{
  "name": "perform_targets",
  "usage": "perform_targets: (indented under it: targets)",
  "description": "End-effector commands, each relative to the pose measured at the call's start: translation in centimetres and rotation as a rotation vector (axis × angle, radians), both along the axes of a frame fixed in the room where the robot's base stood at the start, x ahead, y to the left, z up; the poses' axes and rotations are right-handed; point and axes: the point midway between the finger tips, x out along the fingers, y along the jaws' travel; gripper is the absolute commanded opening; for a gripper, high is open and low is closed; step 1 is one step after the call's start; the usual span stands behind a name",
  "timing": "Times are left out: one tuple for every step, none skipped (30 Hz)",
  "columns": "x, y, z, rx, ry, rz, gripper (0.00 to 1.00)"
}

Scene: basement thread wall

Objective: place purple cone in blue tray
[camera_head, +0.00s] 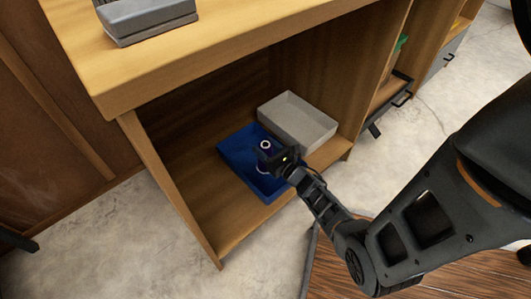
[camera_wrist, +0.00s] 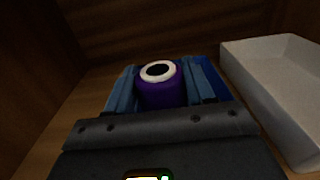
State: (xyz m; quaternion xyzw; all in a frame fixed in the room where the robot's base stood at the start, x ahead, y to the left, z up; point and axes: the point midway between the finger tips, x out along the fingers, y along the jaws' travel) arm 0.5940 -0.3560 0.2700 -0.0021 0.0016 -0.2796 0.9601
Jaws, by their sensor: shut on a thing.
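The purple cone (camera_head: 263,164) has a white ring at its top and stands about upright between the fingers of my gripper (camera_head: 273,160). In the wrist view the purple cone (camera_wrist: 160,92) sits between both fingers of my gripper (camera_wrist: 160,88), which are shut on it. The blue tray (camera_head: 237,149) lies on the shelf floor inside the wooden cabinet. The cone is over the tray's inside in the head view; I cannot tell whether its base touches the tray floor. Part of the tray (camera_wrist: 209,72) shows behind the fingers in the wrist view.
A light grey tray (camera_head: 297,122) stands right beside the blue tray, at its right; it also shows in the wrist view (camera_wrist: 275,95). The wooden cabinet (camera_head: 180,68) has a top board above and side walls. A grey box (camera_head: 150,22) rests on top. The shelf front left is bare.

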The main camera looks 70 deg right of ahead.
Motion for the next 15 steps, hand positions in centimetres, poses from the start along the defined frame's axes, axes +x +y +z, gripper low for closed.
perform_targets:
  targets:
    - [0.05, -0.13, -1.1, 0.001, -0.002, -0.002, 0.01]
    - [0.04, -0.13, -1.4, 0.001, -0.002, -0.002, 0.01]
    - [0.04, -0.12, -1.66, 0.0, -0.001, -0.001, 0.01]
    - [0.04, -0.1, -1.77, -0.001, -0.002, -0.001, 0.01]
    - [0.04, -0.07, -1.83, -0.001, -0.002, 0.0, 0.01]
    - [0.03, -0.05, -1.84, -0.001, -0.002, 0.0, 0.01]
    - [0.03, -0.05, -1.81, -0.001, -0.002, 0.0, 0.01]
    - [0.04, -0.05, -1.77, -0.001, -0.002, 0.0, 0.01]
    - [0.04, -0.05, -1.74, -0.001, -0.002, 0.0, 0.01]
    - [0.03, -0.05, -1.73, -0.001, -0.002, 0.0, 0.01]
    - [0.03, -0.05, -1.73, -0.001, -0.002, 0.0, 0.01]
    - [0.03, -0.05, -1.74, -0.001, -0.002, 0.0, 0.01]
    - [0.03, -0.05, -1.78, -0.001, -0.002, 0.0, 0.01]
    - [0.03, -0.05, -1.87, -0.001, -0.002, 0.0, 0.01]
    - [0.03, -0.06, -2.01, -0.001, -0.002, 0.0, 0.01]
